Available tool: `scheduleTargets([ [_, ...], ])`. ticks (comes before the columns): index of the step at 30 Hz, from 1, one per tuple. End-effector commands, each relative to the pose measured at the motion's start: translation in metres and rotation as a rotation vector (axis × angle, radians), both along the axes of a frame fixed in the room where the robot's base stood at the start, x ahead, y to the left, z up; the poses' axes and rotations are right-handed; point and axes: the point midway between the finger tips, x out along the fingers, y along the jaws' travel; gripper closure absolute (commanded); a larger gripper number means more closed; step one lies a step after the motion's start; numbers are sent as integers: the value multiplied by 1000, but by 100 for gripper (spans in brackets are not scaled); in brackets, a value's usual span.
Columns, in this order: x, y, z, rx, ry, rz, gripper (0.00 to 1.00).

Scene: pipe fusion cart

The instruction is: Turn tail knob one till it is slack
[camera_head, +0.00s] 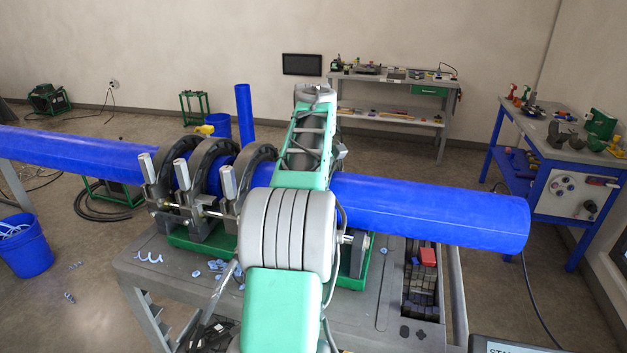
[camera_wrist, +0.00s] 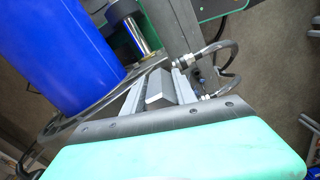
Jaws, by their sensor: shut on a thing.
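In the wrist view my gripper (camera_wrist: 157,88) is shut on a grey block-like knob (camera_wrist: 160,90), which sits between its fingers beside the blue pipe. I take it to be the tail knob. Its thread and how tight it is cannot be seen. The blue pipe (camera_wrist: 50,50) fills the upper left of the wrist view and runs across the head view (camera_head: 430,209). In the head view my green and grey arm hides the gripper and the held knob. Several silver upright knobs (camera_head: 183,174) stand on the dark clamp rings (camera_head: 212,160) left of my arm.
The grey cart (camera_head: 385,300) carries the clamps and a bin of small blocks (camera_head: 424,285). Blue shavings (camera_head: 218,266) lie on it. A silver rod (camera_wrist: 139,35) and black hoses (camera_wrist: 222,65) are close to my gripper. A blue-legged workbench (camera_head: 560,155) stands at right.

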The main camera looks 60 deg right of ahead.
Motion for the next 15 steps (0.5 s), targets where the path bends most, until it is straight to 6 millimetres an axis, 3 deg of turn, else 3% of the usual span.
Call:
scheduleTargets([
  [15,7,-2,1,-14,-7,184,100],
])
